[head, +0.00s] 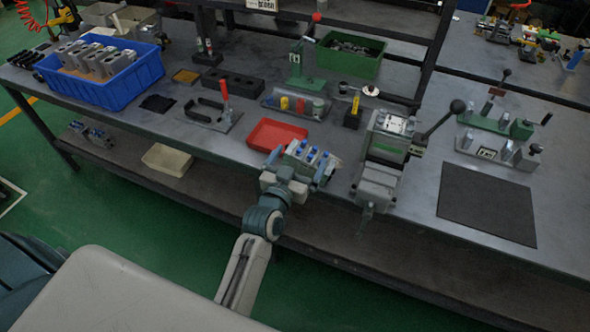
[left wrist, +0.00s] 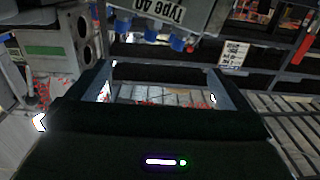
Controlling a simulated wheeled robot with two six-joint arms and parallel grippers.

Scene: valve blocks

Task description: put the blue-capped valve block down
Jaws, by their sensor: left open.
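The grey valve block (head: 306,155) with blue caps is at the front edge of the workbench, just right of the red tray. In the left wrist view a grey block with blue caps (left wrist: 165,12), marked "Type 40", shows upside down at the top edge, partly cut off. My left gripper (head: 299,170) is open at the near side of the block, with its fingers apart. In the left wrist view the gap between the fingers (left wrist: 163,90) holds nothing. Whether the block's base rests on the bench is hidden. My right gripper is not in view.
A red tray (head: 277,134) lies directly left of the block. A grey fixture with a black-knobbed lever (head: 385,150) stands to the right. A blue bin (head: 105,92) of grey blocks is at the far left. A dark mat (head: 487,204) lies clear at the right.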

